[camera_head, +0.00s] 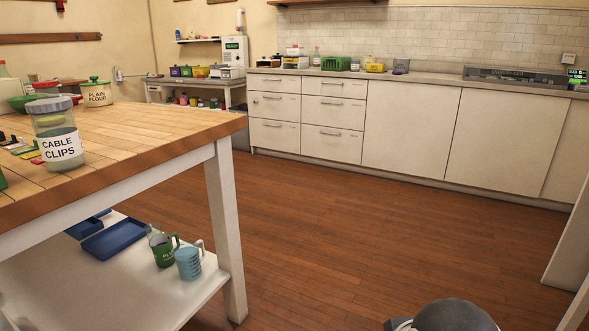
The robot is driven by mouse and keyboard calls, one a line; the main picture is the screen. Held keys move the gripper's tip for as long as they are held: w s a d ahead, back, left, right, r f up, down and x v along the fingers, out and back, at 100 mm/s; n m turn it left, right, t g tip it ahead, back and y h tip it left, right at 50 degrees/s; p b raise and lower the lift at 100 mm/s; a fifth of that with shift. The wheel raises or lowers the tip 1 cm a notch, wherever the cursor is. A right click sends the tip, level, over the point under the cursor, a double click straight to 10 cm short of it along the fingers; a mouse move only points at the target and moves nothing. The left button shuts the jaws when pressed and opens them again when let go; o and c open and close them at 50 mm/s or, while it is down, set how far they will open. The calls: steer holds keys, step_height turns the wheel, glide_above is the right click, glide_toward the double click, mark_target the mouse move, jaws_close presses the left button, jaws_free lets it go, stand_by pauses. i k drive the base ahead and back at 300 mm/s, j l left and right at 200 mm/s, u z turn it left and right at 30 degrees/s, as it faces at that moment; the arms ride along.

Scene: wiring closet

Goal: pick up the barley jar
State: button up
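I see no jar labelled barley in this view. A cream jar with a green lid, labelled PLAIN FLOUR (97,95), stands further back on the same table. My gripper is not in view. A rounded dark grey part shows at the bottom edge; I cannot tell which part it is.
Blue trays (115,238), a green mug (163,249) and a light blue mug (189,263) sit on the table's lower shelf. White cabinets with a counter (420,82) line the back wall. The wooden floor (370,235) between is clear.

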mark_target(355, 64)
steer(key=i, duration=2.65)
steer(key=i+z, duration=0.1)
steer(key=i, duration=0.5)
steer(key=i+j+z, duration=0.15)
steer(key=i, duration=0.45)
steer(key=i+j+z, duration=0.1)
steer(key=i, duration=0.55)
steer(key=j, duration=0.05)
